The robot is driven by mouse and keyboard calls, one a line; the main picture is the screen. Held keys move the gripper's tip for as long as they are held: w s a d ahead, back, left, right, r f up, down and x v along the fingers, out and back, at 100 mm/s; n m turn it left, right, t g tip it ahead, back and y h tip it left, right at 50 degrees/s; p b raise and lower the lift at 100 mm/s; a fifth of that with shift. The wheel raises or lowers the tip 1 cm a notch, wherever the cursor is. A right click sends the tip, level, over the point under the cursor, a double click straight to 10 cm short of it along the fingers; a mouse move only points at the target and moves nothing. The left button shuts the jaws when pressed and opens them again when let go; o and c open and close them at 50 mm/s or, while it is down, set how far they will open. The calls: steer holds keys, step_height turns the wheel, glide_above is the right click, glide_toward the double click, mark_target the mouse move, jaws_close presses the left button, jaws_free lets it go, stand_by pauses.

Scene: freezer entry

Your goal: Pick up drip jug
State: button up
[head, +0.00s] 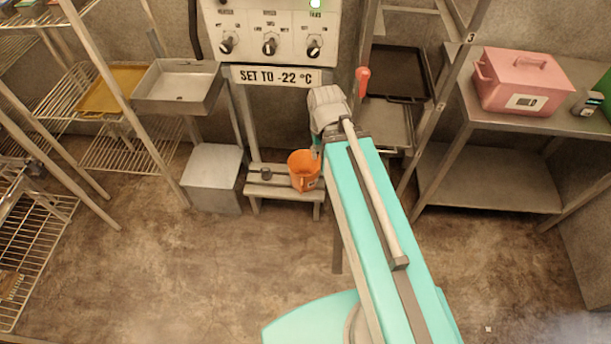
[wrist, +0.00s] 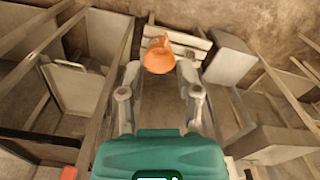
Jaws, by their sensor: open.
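An orange jug (head: 304,171), which I take as the drip jug, stands upright on a low slatted bench (head: 264,187) below the control panel. In the wrist view the jug (wrist: 159,60) shows just beyond the fingertips of my gripper (wrist: 159,78). The fingers are spread apart, with nothing visibly held between them. The jug lies roughly in line with the gap, and I cannot tell whether a finger touches it. In the head view my arm reaches to just above and right of the jug, and its end mostly hides the gripper.
A small dark object (head: 266,173) sits left of the jug on the bench. A grey metal box (head: 214,178) stands beside the bench, under a metal basin (head: 178,87). A pink box (head: 523,80) sits on the right table. Wire racks line the left; the front floor is clear.

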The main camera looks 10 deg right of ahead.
steer(key=w+a+f+n+t+h+b, duration=0.1)
steer(key=w+f+n+b, duration=0.6)
steer(key=f+b, duration=0.7)
steer(key=w+a+f+n+t+h+b, duration=0.1)
steer(key=w+f+n+h+b, duration=0.3)
steer(key=f+b, duration=0.9)
steer(key=w+a+f+n+t+h+b, duration=0.1)
steer(key=w+f+n+b, duration=0.9)
steer(key=b, duration=1)
steer(key=shift+w+a+f+h, duration=0.75)
steer(key=shift+w+f+h, duration=0.65)
steer(key=shift+f, duration=0.95)
steer(key=shift+w, duration=0.2)
steer(key=shift+d+f, duration=0.1)
steer(key=b, duration=0.5)
glide_above(304, 177)
steer(key=s, duration=0.2)
step_height(304, 177, down, 5)
steer(key=shift+w+d+f+b, duration=0.4)
steer(key=shift+f+b, duration=0.05)
steer(key=shift+b, duration=0.2)
